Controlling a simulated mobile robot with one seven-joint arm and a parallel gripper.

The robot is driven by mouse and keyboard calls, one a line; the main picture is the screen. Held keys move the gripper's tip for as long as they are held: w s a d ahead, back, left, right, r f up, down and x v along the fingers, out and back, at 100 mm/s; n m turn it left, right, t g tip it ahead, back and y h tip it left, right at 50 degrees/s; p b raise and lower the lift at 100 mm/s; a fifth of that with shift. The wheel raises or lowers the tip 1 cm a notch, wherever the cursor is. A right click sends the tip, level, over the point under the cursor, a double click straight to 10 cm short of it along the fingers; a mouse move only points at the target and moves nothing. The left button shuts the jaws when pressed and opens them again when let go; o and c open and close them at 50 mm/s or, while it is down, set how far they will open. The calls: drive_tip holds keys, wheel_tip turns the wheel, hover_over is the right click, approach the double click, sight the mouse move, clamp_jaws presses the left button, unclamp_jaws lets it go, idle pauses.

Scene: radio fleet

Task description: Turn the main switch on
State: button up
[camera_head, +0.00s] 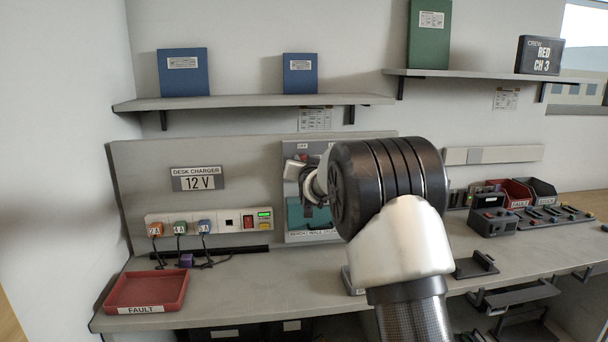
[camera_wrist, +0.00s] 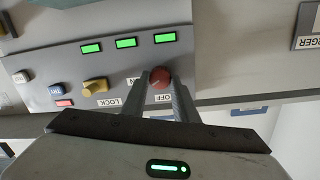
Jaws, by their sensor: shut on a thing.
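A red knob (camera_wrist: 161,76) sits on a grey wall panel (camera_wrist: 35,75) beside a label reading OFF in the wrist view; I take it as the main switch. My gripper (camera_wrist: 160,86) has its two fingers on either side of the knob and is shut on it. Three lit green lamps (camera_wrist: 125,43) are on the panel. In the head view, the panel (camera_head: 293,237) hangs on the back wall, and my arm hides much of it. My gripper (camera_head: 299,172) is at its upper left there, with its fingertips hard to make out.
A yellow knob (camera_wrist: 95,86) near a LOCK label and a blue knob (camera_wrist: 56,89) are on the same panel. The desk charger strip (camera_head: 235,222) with plugged cables is to the left. A red FAULT tray (camera_head: 146,290) lies on the bench. A shelf (camera_head: 255,101) is above.

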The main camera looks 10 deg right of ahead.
drive_tip(key=m+b, duration=0.4)
drive_tip(key=m, duration=0.1)
drive_tip(key=shift+d+y+b, duration=0.1)
drive_tip(key=shift+y+b, duration=0.2)
drive_tip(key=shift+b, duration=0.05)
drive_tip(key=shift+m, duration=0.3)
drive_tip(key=o, duration=1.1)
drive_tip(key=shift+c, duration=0.2)
drive_tip(key=s+r, duration=0.1)
drive_tip(key=s, duration=1.6)
drive_tip(key=shift+s+r, duration=0.15)
drive_tip(key=shift+s, duration=0.05)
